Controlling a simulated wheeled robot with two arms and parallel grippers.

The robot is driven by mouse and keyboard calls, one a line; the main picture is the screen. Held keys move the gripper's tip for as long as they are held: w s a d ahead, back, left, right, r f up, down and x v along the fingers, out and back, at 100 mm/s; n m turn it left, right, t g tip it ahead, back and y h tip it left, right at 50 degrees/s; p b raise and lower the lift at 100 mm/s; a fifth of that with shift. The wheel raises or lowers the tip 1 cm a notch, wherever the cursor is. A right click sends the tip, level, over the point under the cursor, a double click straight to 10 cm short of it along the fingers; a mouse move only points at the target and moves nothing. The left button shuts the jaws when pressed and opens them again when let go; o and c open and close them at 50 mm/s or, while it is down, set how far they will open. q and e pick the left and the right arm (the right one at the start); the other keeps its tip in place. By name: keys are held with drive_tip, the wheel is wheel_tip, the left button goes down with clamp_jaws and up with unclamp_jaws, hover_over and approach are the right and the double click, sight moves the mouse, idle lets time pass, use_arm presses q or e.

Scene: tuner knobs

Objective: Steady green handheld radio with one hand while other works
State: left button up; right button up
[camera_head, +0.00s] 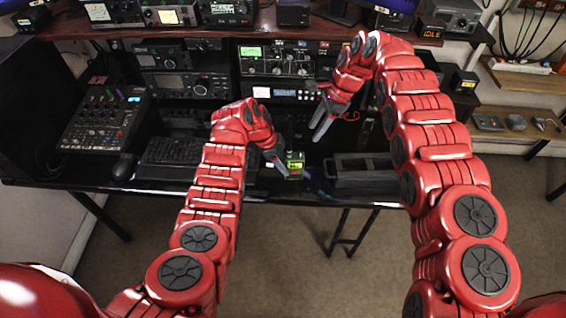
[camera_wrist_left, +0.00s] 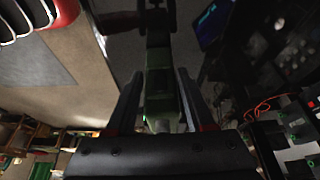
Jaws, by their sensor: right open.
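The green handheld radio (camera_head: 295,165) is upright at the front of the desk, with a lit yellow-green face. My left gripper (camera_head: 281,168) is at the radio. In the left wrist view the gripper's two fingers (camera_wrist_left: 160,100) lie on either side of the dark green radio body (camera_wrist_left: 158,82), their tips at its sides; the contact is dim. My right gripper (camera_head: 326,118) is open and empty, behind and to the right of the radio, in front of the rack equipment.
A dark open box (camera_head: 360,160) stands right of the radio. A keyboard (camera_head: 180,152), mouse (camera_head: 124,167) and mixer (camera_head: 103,120) are to the left. Rack units with knobs (camera_head: 290,60) stand behind. A red cable (camera_wrist_left: 265,105) shows in the left wrist view.

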sight(301, 152)
use_arm(q)
clamp_jaws()
use_arm(e)
drive_tip(key=a+f+m, duration=0.1)
drive_tip(key=f, duration=0.2)
drive_tip(key=a+f+m+t, duration=0.1)
drive_tip(key=f, duration=0.2)
drive_tip(key=a+f+m, duration=0.1)
drive_tip(key=f+m, duration=0.1)
drive_tip(key=shift+s+f, duration=0.35)
drive_tip(key=shift+f, duration=0.05)
idle(0.5)
drive_tip(key=shift+c, duration=0.2)
